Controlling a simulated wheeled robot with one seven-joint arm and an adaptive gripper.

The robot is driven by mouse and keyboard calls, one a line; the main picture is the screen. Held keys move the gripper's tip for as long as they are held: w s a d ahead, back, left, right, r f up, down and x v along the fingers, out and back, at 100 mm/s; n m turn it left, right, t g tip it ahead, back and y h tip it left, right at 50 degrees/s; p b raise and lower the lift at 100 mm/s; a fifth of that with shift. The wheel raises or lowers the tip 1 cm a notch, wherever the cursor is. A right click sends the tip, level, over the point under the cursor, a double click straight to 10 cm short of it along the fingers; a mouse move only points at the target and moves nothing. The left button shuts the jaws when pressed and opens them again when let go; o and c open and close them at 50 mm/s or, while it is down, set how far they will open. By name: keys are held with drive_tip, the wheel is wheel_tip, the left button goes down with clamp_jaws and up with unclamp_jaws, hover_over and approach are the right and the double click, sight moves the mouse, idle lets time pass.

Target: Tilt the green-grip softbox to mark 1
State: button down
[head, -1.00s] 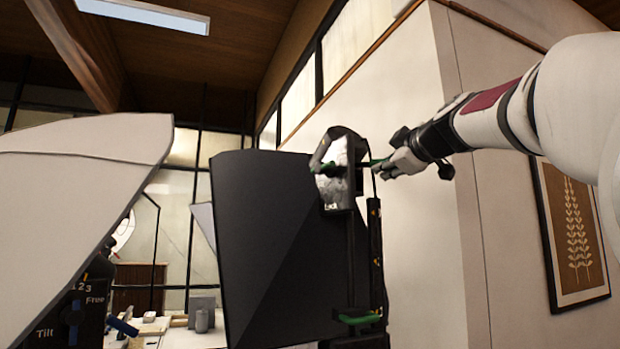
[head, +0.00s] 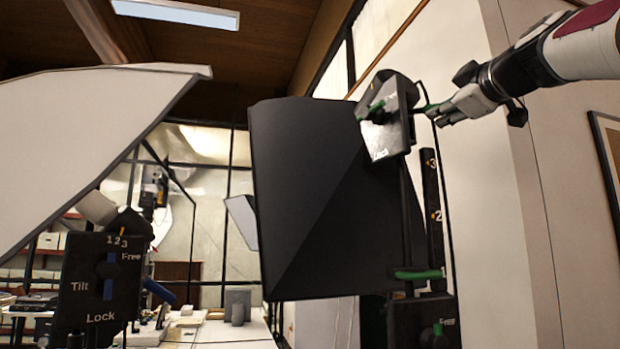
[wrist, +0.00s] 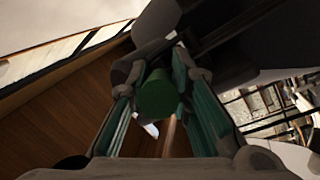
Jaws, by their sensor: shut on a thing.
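The green-grip softbox (head: 310,190) is a large black hood in the middle of the head view. A shiny metal bracket (head: 385,135) is at its upper right. A green grip sticks out from there toward my gripper (head: 436,111). In the wrist view, the round green end of the grip (wrist: 158,93) sits between the two fingers, and my gripper (wrist: 160,105) is shut on it.
A green bar (head: 418,274) and a green knob (head: 437,332) sit lower on the stand. A pale softbox (head: 80,140) and a Tilt panel with a blue lever (head: 90,285) stand at left. A wall (head: 510,220) is close behind at right.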

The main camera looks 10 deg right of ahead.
drive_tip(key=shift+w+f+t+b, duration=0.25)
drive_tip(key=shift+f+b, duration=0.3)
drive_tip(key=shift+b, duration=0.85)
drive_tip(key=shift+w+f+t+b, duration=0.25)
drive_tip(key=shift+f+b, duration=0.25)
drive_tip(key=shift+b, duration=0.9)
drive_tip(key=shift+s+m+b, duration=0.1)
drive_tip(key=shift+m+b, duration=0.2)
drive_tip(key=shift+b, duration=0.2)
drive_tip(key=c, duration=1.4)
unclamp_jaws()
drive_tip(key=shift+c, duration=0.2)
drive_tip(key=shift+s, duration=0.1)
drive_tip(key=shift+s+r, duration=0.1)
drive_tip(key=shift+s, duration=0.05)
drive_tip(key=shift+s+a, duration=0.1)
drive_tip(key=shift+s, duration=0.15)
drive_tip(key=v, duration=1.1)
drive_tip(key=shift+f, duration=0.3)
